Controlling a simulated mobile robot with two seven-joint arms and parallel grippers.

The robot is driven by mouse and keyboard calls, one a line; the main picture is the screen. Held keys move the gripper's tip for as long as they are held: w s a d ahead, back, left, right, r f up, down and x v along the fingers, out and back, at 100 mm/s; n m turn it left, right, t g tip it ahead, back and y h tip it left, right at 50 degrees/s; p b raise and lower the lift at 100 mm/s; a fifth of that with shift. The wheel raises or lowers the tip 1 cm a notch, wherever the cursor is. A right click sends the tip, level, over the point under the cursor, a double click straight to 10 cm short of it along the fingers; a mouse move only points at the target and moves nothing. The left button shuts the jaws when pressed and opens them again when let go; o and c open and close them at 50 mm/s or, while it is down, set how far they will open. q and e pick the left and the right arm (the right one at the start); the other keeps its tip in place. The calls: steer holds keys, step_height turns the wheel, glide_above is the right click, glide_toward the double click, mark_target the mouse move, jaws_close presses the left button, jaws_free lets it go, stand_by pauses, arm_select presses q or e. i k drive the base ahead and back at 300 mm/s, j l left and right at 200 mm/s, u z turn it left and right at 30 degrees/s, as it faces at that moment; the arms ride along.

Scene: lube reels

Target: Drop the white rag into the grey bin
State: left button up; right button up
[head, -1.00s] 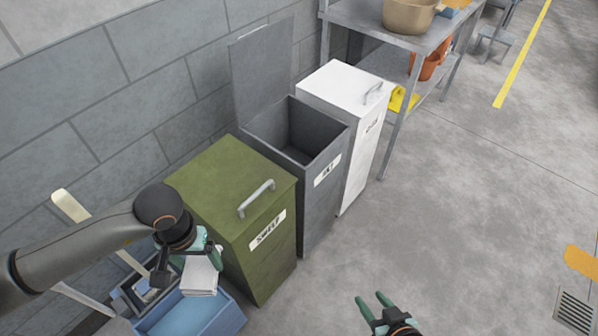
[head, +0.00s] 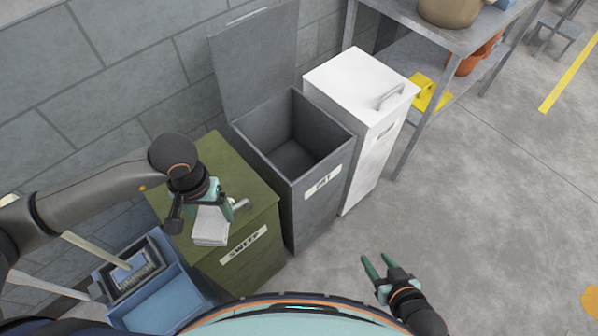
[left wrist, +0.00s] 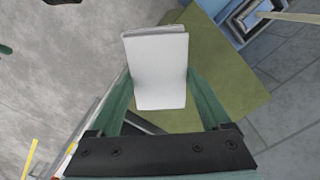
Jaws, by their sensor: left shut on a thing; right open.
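The white rag (head: 211,226) is folded and held in my left gripper (head: 222,208), above the lid of the green bin. It also shows in the left wrist view (left wrist: 158,70), between the two green fingers. The grey bin (head: 318,190) stands to the right of the green bin, with its lid (head: 252,62) raised against the wall and its inside visible and dark. The rag is left of the grey bin's opening, apart from it. My right gripper (head: 376,268) is open and empty, over the floor in front of the bins.
The green bin (head: 235,170) has a closed lid with a handle. A closed white bin (head: 345,75) stands right of the grey one. A blue mop bucket (head: 165,300) is at lower left. A metal shelf table (head: 420,30) is at the back right. Open floor lies on the right.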

mark_target(289, 176)
steer(key=i+l+u, duration=0.1)
steer(key=i+l, duration=0.35)
steer(key=i+l+u, duration=0.15)
steer(key=i+l, duration=0.3)
steer(key=l, duration=0.15)
